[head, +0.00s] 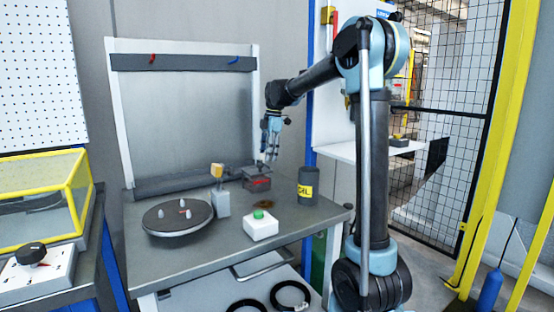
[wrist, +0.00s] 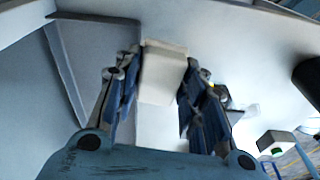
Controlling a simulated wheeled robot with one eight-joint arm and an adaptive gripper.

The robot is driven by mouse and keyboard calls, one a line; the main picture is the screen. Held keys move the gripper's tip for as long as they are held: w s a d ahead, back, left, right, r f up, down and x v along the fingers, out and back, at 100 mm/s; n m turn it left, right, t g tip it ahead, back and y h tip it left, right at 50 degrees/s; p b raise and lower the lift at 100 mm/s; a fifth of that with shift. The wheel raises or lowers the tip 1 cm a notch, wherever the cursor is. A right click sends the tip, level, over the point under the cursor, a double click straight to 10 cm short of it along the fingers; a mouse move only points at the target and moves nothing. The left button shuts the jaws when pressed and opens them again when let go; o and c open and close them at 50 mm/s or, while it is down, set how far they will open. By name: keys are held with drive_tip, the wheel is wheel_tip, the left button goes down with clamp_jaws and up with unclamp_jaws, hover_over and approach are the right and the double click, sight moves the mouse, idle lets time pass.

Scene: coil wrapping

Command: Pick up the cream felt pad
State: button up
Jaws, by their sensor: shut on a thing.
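My gripper (head: 267,157) is over the back of the grey workbench, just above a small dark grey box with a red mark (head: 257,183). In the wrist view, my gripper's two blue fingers (wrist: 160,90) are closed on either side of a cream block-like pad (wrist: 163,75). The pad sits between the fingertips, with its pale face toward the camera. In the head view the pad is too small or hidden to make out. I cannot tell there whether the fingertips are clear of the box.
On the workbench (head: 190,262) stand a dark round turntable (head: 165,226) with small pegs, a grey post with a yellow top (head: 222,204), a white green-button box (head: 261,230) and a dark can with a yellow label (head: 306,177). A framed panel (head: 185,110) rises behind. The bench's front left is clear.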

drive_tip(key=w+a, duration=0.3)
drive_tip(key=w, duration=0.1)
drive_tip(key=w+a, duration=0.4)
drive_tip(key=shift+w+a, duration=0.1)
drive_tip(key=shift+a, duration=0.1)
drive_tip(key=o, duration=0.5)
drive_tip(key=shift+c, duration=0.2)
drive_tip(key=c, duration=0.4)
drive_tip(key=shift+d, duration=0.1)
